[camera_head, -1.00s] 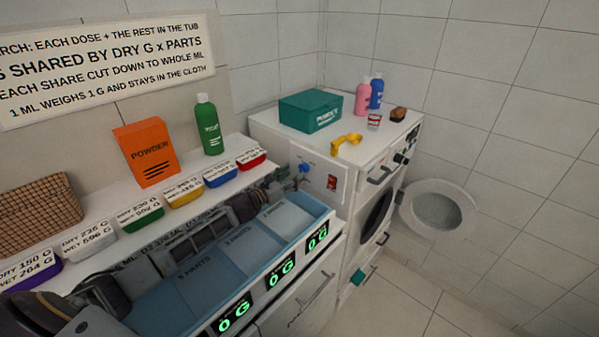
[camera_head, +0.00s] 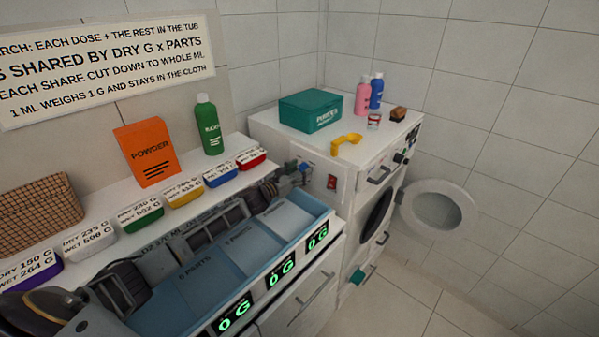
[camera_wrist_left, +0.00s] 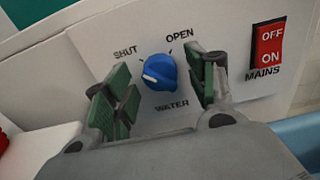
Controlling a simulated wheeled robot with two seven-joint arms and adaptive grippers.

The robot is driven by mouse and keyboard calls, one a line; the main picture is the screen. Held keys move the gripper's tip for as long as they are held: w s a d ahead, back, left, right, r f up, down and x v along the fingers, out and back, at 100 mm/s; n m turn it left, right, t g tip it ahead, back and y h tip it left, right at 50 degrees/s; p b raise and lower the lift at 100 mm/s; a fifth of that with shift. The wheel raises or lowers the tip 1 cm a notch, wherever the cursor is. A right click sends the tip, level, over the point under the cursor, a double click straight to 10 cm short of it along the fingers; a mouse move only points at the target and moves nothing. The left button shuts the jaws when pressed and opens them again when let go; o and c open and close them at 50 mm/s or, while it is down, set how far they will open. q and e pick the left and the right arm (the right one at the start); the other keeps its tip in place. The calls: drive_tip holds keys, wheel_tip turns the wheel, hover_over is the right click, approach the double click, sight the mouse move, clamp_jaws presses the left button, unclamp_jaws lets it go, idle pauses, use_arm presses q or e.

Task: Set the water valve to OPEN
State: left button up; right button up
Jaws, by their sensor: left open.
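The water valve is a round blue knob (camera_wrist_left: 158,72) on a white panel, with SHUT printed at its upper left and OPEN at its upper right. Its white mark is on its left side, nearer the SHUT side than OPEN. My left gripper (camera_wrist_left: 160,88) is open, with green-padded fingers on either side of the knob; I see gaps, so it does not grip it. In the head view the left gripper (camera_head: 290,174) is at the panel beside the small blue knob (camera_head: 305,167). My right gripper is not in view.
A red MAINS switch (camera_wrist_left: 269,47) is right of the knob. My left arm reaches over a blue tray (camera_head: 170,310) with scale displays. Several labelled tubs, an orange powder box (camera_head: 147,153) and a green bottle (camera_head: 209,125) stand on the shelf behind. A teal box (camera_head: 310,110) sits on the washer.

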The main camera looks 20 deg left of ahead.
use_arm(q)
drive_tip(key=c, duration=1.1)
drive_tip(key=shift+o, duration=0.2)
drive_tip(key=shift+m, duration=0.7)
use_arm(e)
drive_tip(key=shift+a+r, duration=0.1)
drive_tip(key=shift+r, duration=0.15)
use_arm(q)
drive_tip(key=m, duration=0.5)
drive_tip(key=shift+f+m+p, duration=0.1)
drive_tip(key=shift+m+p, duration=0.3)
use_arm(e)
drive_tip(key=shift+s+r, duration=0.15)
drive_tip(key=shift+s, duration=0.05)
